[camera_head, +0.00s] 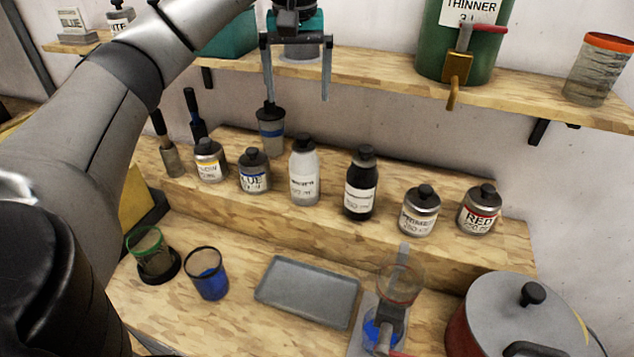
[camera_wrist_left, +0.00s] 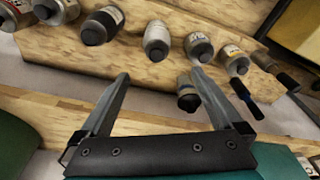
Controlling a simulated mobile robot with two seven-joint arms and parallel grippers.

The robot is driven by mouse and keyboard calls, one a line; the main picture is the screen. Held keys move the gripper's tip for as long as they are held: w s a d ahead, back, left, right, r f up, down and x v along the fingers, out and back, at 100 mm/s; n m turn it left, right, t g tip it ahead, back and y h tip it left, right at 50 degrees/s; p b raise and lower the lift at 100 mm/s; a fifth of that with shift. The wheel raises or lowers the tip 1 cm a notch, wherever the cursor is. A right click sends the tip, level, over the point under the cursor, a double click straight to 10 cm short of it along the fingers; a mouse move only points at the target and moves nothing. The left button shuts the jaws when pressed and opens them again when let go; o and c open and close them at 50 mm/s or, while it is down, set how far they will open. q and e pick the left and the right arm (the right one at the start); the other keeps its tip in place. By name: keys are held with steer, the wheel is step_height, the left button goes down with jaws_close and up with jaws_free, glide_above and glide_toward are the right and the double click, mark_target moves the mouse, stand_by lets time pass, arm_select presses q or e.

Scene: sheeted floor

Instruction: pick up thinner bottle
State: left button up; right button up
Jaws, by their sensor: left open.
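My left gripper (camera_head: 298,98) is open and empty, pointing down beside the upper shelf, above the row of bottles. Its two fingers also show in the left wrist view (camera_wrist_left: 161,74). A grey-blue bottle with a black cap (camera_head: 271,132) stands on the back step below the left finger; it also shows just beyond the fingers in the left wrist view (camera_wrist_left: 188,93). In front of it stand a white bottle (camera_head: 304,175) and a dark bottle with a white label (camera_head: 360,190). Their small labels are too blurred to read surely. A green container marked THINNER (camera_head: 440,55) stands on the upper shelf.
Small metal cans stand on the step, including yellow (camera_head: 209,162), blue (camera_head: 254,172) and red (camera_head: 479,212) ones. Brushes (camera_head: 170,155) stand at the left. Below are a grey tray (camera_head: 308,290), cups (camera_head: 207,275) and a red pot (camera_head: 525,315). The upper shelf edge (camera_head: 380,75) is close.

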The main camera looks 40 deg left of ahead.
mark_target(303, 136)
arm_select(q)
steer(key=shift+w+f+b, duration=0.35)
steer(key=shift+w+f, duration=0.15)
steer(key=shift+f, duration=0.4)
steer(key=f, duration=0.5)
steer(key=f+b, duration=0.1)
steer(key=f, duration=0.2)
steer(key=shift+w+a+f, duration=0.2)
steer(key=shift+w+a, duration=0.2)
steer(key=shift+f, duration=0.3)
steer(key=shift+w+a+f, duration=0.1)
steer(key=shift+w+f, duration=0.05)
steer(key=shift+f, duration=1.25)
steer(key=shift+w+a+f, duration=0.1)
steer(key=shift+w+f, duration=0.05)
steer(key=shift+f, duration=1.2)
arm_select(e)
steer(key=shift+s+f+g, duration=0.3)
steer(key=shift+s+f, duration=0.8)
steer(key=shift+f, duration=0.1)
arm_select(q)
steer(key=shift+r, duration=0.1)
jaws_close()
arm_select(e)
steer(key=shift+s, duration=0.15)
